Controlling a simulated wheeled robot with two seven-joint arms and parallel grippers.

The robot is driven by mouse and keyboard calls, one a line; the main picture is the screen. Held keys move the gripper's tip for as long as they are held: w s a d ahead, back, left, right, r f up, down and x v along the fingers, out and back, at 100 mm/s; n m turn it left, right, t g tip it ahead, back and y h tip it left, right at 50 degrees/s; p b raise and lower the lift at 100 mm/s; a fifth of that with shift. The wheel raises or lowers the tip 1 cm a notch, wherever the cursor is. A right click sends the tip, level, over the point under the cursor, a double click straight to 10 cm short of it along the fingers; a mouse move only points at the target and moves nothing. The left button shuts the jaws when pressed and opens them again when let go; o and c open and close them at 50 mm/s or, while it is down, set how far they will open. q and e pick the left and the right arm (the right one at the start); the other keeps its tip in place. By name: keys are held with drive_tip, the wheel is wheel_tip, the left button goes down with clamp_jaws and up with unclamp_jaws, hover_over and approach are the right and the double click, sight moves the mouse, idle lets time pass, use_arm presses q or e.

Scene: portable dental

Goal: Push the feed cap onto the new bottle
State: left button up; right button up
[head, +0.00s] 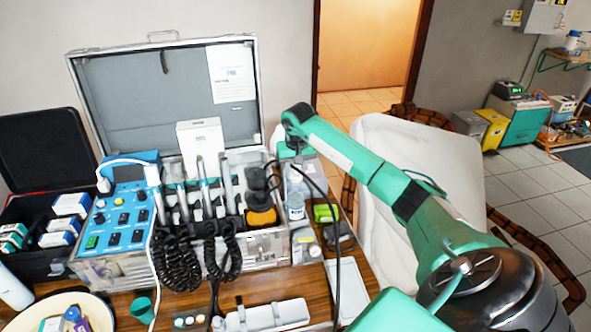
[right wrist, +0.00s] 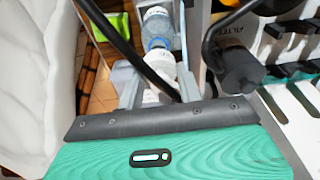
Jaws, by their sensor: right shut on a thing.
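My right gripper (head: 287,160) reaches in from the right and points down just above a clear bottle (head: 296,200). In the right wrist view the gripper (right wrist: 160,88) is shut on a whitish cap-like piece, which I take to be the feed cap (right wrist: 160,66). The bottle, clear with blue, shows just beyond the cap in that view (right wrist: 157,28). I cannot tell whether the cap touches the bottle's neck. In the head view the cap is hidden by the gripper and arm. My left gripper is not in view.
An open metal case (head: 160,90) with handpieces and coiled black hoses stands left of the bottle. A dark tube (right wrist: 130,50) crosses before the gripper. A black part (right wrist: 238,68) stands close by. A green item (head: 325,213) lies right of the bottle. A white tray (head: 346,290) lies in front.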

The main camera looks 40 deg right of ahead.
drive_tip(key=shift+f, duration=0.1)
idle(0.3)
drive_tip(key=shift+f+b, duration=0.9)
drive_tip(key=shift+f, duration=0.35)
drive_tip(key=shift+f+b, duration=0.3)
drive_tip(key=shift+f, duration=0.05)
